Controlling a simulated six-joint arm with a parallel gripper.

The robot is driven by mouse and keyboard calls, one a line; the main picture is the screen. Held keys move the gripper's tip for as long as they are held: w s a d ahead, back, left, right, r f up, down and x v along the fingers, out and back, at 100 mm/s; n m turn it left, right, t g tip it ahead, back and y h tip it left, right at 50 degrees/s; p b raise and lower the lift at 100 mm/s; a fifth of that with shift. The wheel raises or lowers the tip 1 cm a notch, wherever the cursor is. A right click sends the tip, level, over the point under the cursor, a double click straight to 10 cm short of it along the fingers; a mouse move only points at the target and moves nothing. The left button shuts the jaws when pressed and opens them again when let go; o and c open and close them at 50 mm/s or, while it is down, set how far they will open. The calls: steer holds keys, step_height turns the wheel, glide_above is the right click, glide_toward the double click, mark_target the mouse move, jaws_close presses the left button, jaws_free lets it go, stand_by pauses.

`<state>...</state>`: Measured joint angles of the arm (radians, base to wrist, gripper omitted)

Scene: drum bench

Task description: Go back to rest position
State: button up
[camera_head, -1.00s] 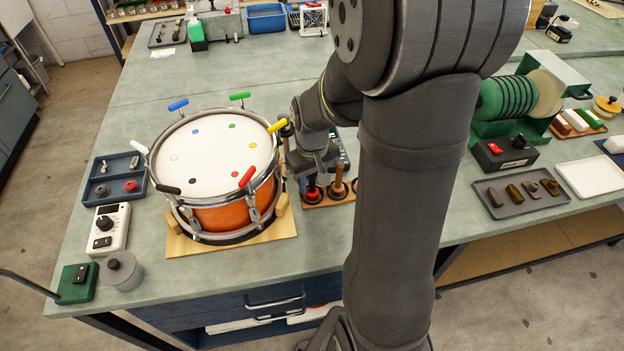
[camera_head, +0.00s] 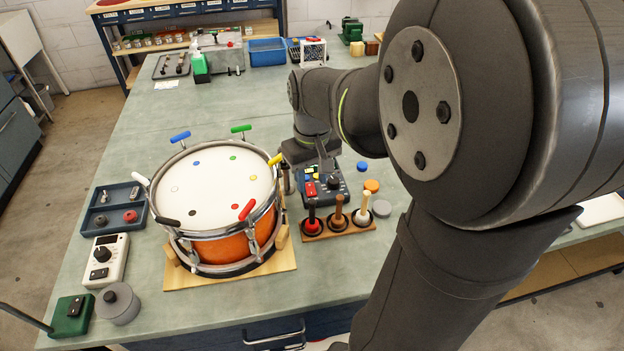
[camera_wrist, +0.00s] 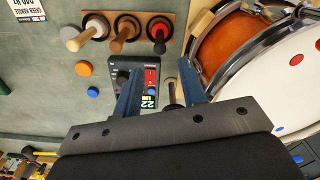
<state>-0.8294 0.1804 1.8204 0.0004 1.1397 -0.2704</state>
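My gripper (camera_head: 303,166) is just right of the drum, near the yellow-handled rod (camera_head: 276,158), and my forearm partly hides it. The wrist view shows my gripper (camera_wrist: 160,70) with its two blue fingers apart. A dark upright cylinder (camera_wrist: 172,94) shows between them, with a gap to the left finger; it does not look gripped. The drum (camera_head: 232,248) has an orange shell, a white head with coloured dots, and several coloured handles around its rim. It stands on a wooden board (camera_head: 188,277). Its rim and shell also show in the wrist view (camera_wrist: 228,45).
A control box (camera_head: 327,188) with a red button and display lies right of the drum. An orange disc (camera_head: 372,185) and a blue tray (camera_head: 90,210) lie nearby.

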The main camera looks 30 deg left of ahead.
mark_target(312, 201)
steer(key=shift+f, duration=0.1)
step_height(312, 201, down, 12)
steer(key=shift+f, duration=0.15)
steer(key=shift+r, duration=1.75)
steer(key=shift+f, duration=0.15)
